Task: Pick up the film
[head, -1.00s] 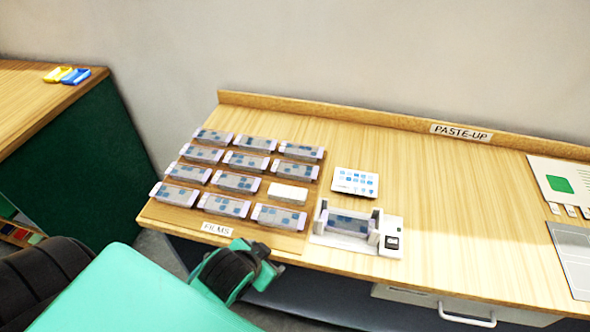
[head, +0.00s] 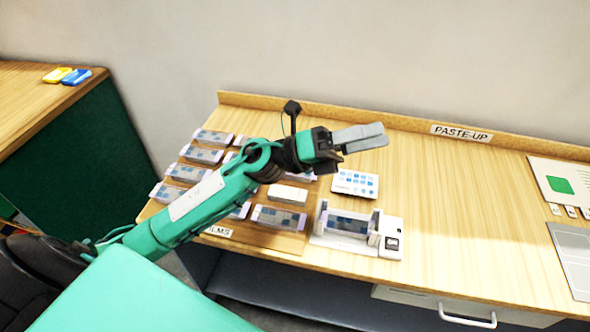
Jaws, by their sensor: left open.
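Several clear films with blue-grey squares and pale lilac ends, such as one in the front row (head: 278,217), lie in rows on a board at the table's left. Another film (head: 347,223) sits in a white device (head: 392,240) to the right of the rows. I cannot tell which film is meant. My left gripper (head: 380,136) is open and empty above the table, up and to the right of the rows, with its fingers pointing right. My left arm hides several middle films. My right gripper is not in view.
A white card with blue icons (head: 355,182) lies behind the device. A white block (head: 288,193) sits among the films. A sheet with a green square (head: 560,184) is at the far right. The table between is clear; a raised ledge (head: 400,121) runs along the back.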

